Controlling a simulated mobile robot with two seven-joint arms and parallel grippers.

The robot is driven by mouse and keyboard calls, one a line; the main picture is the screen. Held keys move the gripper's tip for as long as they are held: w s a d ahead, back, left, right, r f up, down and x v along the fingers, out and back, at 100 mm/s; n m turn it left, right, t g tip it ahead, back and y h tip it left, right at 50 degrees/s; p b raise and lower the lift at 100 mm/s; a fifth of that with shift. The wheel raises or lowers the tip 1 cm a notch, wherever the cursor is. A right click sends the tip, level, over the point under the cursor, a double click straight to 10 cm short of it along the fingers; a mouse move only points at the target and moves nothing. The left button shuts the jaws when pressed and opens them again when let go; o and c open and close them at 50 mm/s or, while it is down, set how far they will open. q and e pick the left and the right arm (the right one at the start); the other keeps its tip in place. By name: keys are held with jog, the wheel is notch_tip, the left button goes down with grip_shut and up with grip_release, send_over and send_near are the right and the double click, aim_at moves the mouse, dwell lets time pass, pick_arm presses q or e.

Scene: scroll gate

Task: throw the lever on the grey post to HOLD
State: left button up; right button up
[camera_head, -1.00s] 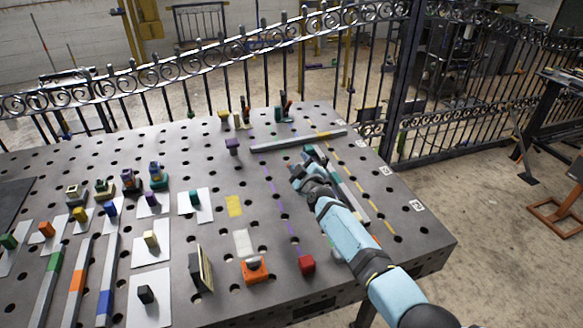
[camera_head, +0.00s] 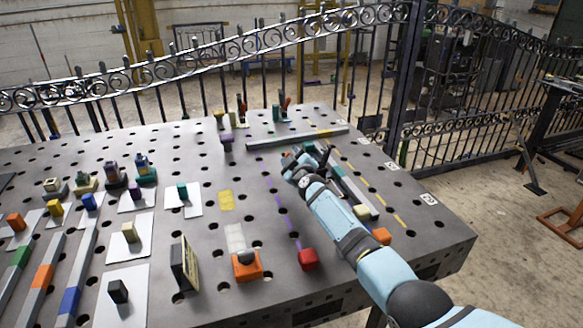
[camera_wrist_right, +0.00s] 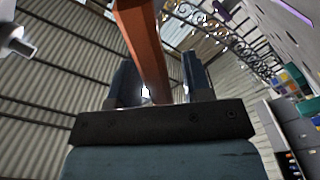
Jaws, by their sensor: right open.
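My right gripper (camera_head: 308,152) is over the right part of the table, reaching in from the lower right. In the right wrist view its two fingers (camera_wrist_right: 161,80) stand apart. A rust-coloured bar (camera_wrist_right: 145,45) shows in the gap between them; I cannot tell whether it lies in the jaws or beyond. I cannot surely make out the grey post, its lever or a HOLD mark in either view. A small green thing with red and black parts (camera_head: 281,109) stands at the table's far edge. My left gripper is not in view.
The grey holed table (camera_head: 330,250) carries several small blocks, cards and bars at left. A long grey bar (camera_head: 296,138) lies beyond my right gripper. A black scroll gate (camera_head: 440,130) runs behind.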

pick_arm(q)
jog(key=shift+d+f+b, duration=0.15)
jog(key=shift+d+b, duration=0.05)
jog(key=shift+b, duration=0.1)
pick_arm(e)
jog(key=shift+w+a, duration=0.15)
jog(key=shift+w, duration=0.25)
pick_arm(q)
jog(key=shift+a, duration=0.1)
pick_arm(e)
jog(key=shift+c, duration=0.3)
grip_shut()
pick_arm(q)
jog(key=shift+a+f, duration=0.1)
